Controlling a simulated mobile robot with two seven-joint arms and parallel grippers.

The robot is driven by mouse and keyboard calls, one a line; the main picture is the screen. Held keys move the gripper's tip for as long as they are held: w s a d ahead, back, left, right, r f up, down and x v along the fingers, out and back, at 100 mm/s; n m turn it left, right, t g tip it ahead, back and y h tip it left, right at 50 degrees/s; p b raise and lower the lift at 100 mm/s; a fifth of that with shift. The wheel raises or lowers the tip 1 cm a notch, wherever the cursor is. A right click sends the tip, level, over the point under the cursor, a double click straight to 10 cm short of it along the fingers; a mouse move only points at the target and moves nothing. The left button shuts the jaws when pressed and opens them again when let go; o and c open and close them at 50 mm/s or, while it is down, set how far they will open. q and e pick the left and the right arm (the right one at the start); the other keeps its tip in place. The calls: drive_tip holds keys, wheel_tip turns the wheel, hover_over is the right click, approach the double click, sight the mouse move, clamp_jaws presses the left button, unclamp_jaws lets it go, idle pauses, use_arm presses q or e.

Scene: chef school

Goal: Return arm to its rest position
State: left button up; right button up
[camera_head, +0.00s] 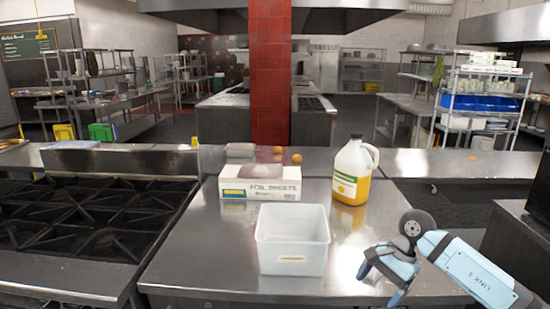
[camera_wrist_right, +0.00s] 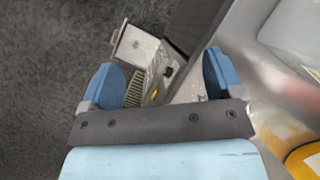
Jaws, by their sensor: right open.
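My right gripper (camera_head: 383,268) is at the right front of the steel counter in the head view, to the right of a white plastic bin. In the right wrist view its two blue fingers (camera_wrist_right: 165,80) stand wide apart with nothing between them. The floor and some items lie beyond the fingers, well away from them. My right arm (camera_head: 470,268) comes in from the lower right. My left arm and gripper are not in view.
The white bin (camera_head: 292,241) stands at the counter's front. A foil sheets box (camera_head: 260,188) and a jug of yellow liquid (camera_head: 352,172) stand behind it. A black stove (camera_head: 85,220) is on the left. The counter (camera_head: 205,255) is clear left of the bin.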

drive_tip(key=s+a+f+m+t+y, duration=0.1)
drive_tip(key=s+a+m+y, duration=0.45)
drive_tip(key=a+y, duration=0.2)
drive_tip(key=s+a+f+m+t+y, duration=0.1)
drive_tip(key=s+a+m+y, duration=0.3)
drive_tip(key=a+m+y, duration=0.3)
drive_tip(key=s+d+f+n+t+h, duration=0.5)
drive_tip(key=s+f+n+h, duration=0.35)
drive_tip(key=f+n, duration=0.35)
drive_tip(key=s+d+f+n+t+h, duration=0.5)
drive_tip(key=s+f+n+h, duration=0.4)
drive_tip(key=n, duration=0.6)
use_arm(q)
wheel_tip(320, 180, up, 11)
drive_tip(key=p, duration=1.2)
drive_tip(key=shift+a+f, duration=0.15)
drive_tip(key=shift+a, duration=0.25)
use_arm(e)
wheel_tip(320, 180, up, 9)
drive_tip(key=y, duration=0.1)
drive_tip(key=shift+s+d+r+m, duration=0.15)
drive_tip(key=shift+s+d+m, duration=0.2)
drive_tip(key=shift+s, duration=0.1)
